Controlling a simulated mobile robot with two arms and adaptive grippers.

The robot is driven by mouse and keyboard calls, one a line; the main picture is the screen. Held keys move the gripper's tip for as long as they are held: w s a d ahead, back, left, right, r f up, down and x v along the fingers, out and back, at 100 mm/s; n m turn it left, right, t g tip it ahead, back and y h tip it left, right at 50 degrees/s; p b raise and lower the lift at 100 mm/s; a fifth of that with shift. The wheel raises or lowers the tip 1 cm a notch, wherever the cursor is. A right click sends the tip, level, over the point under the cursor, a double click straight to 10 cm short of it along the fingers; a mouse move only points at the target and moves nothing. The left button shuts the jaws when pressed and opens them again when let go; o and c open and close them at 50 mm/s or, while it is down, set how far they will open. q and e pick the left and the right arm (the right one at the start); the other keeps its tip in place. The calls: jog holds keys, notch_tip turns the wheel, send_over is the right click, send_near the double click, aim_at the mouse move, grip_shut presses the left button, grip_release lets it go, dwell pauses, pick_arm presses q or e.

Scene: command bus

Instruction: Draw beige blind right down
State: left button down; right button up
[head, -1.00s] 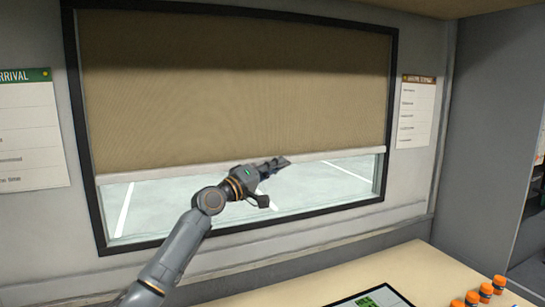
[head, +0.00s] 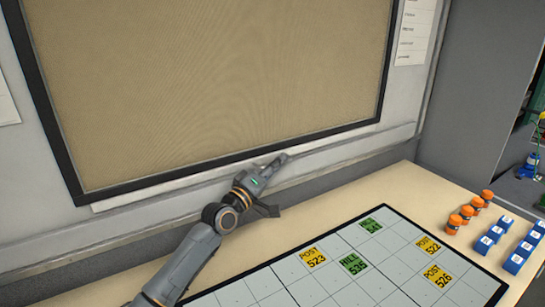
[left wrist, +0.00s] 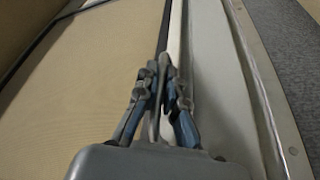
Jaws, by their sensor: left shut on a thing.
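The beige blind (head: 200,85) covers the whole window opening inside the black frame (head: 140,187). Its pale bottom bar (head: 150,190) lies just below the frame's lower edge, along the grey wall. My left gripper (head: 279,160) is at the bar, below the window, with its fingers shut on it. In the left wrist view, the fingers (left wrist: 162,68) close together on the pale bar (left wrist: 176,30), with the beige blind (left wrist: 100,70) to the left. The fingers hide the held part of the bar. My right gripper is not in view.
Below the window is a light wooden desk (head: 385,190) with a dark-edged map board (head: 320,290) bearing yellow and green tags. Several orange-capped bottles (head: 466,211) and blue blocks (head: 514,263) stand at the right. A paper notice (head: 415,30) hangs right of the window.

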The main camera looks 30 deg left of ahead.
pick_arm(q)
jog(key=shift+f, duration=0.4)
jog(key=c, duration=1.7)
grip_release()
jog(key=shift+r, duration=0.15)
jog(key=v, duration=1.2)
